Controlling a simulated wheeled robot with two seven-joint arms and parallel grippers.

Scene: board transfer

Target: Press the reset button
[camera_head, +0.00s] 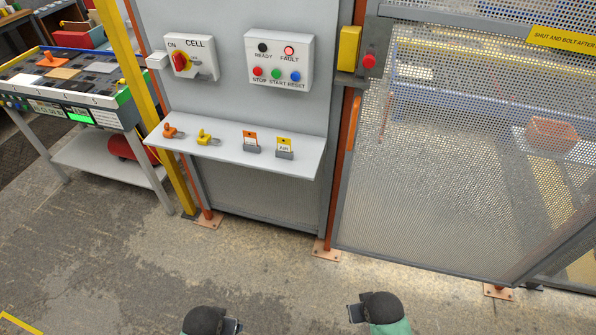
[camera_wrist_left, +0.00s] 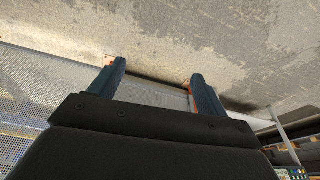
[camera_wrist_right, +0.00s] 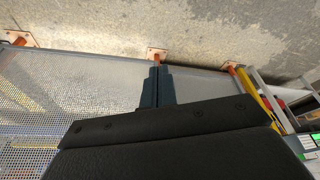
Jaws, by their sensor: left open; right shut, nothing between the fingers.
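The blue RESET button (camera_head: 295,76) sits at the right end of the lower row on a light control box (camera_head: 305,42) on the grey panel. The red STOP button (camera_head: 257,71) and green START button (camera_head: 276,73) are left of it. Above, the FAULT lamp (camera_head: 289,51) glows red and the READY lamp (camera_head: 262,48) is dark. My left gripper (camera_head: 234,326) is low at the bottom edge, far below the box; its fingers are apart and empty in the left wrist view (camera_wrist_left: 158,72). My right gripper (camera_head: 354,313) is also low; its fingers are together in the right wrist view (camera_wrist_right: 158,70).
A shelf (camera_head: 230,153) with padlocks and tags juts out below the box. A rotary isolator (camera_head: 190,57) is left of it. A yellow post (camera_head: 130,70) and a workbench (camera_head: 70,85) stand left, a mesh gate (camera_head: 460,180) right. The floor before the panel is clear.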

